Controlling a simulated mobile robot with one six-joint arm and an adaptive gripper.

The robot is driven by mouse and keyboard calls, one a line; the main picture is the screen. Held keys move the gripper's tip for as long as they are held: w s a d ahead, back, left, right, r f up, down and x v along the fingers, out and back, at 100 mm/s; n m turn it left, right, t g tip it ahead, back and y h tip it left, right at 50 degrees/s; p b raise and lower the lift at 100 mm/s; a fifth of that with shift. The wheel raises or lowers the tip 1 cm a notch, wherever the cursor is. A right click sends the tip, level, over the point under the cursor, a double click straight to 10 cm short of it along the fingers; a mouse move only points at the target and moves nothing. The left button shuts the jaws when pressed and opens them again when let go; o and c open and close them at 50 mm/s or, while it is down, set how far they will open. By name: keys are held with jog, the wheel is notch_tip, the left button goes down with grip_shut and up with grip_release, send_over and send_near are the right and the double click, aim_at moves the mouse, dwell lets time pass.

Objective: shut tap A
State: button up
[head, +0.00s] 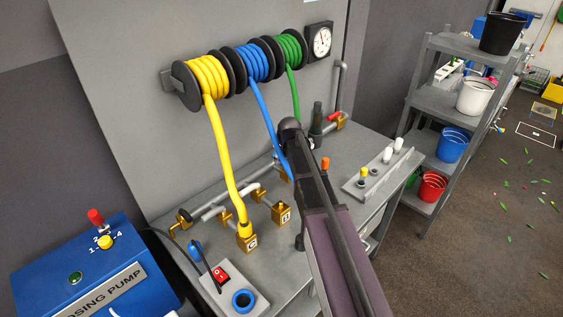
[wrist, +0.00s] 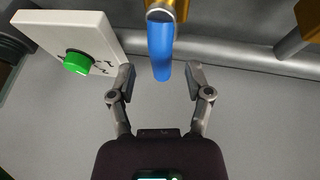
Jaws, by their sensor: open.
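A blue rounded lever (wrist: 161,50) hangs from a brass fitting (wrist: 180,8) at the top of the wrist view. No letter shows on it, so I cannot tell whether it is tap A. My gripper (wrist: 159,70) is open, with one finger on each side of the lever's free end and a gap on both sides. It holds nothing. In the head view my arm covers this part of the bench, and the fingertips are hidden. A brass valve with a red handle (head: 334,116) shows at the back right of the bench.
A grey pipe (wrist: 225,50) runs behind the lever. On the bench (head: 275,262) are a yellow hose (head: 220,150), brass blocks and a red switch (head: 221,273). A blue pump (head: 95,270) stands left.

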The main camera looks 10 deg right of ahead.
jog(key=shift+b+x, duration=0.5)
jog(key=shift+x, duration=0.35)
grip_shut()
jog(key=shift+d, duration=0.1)
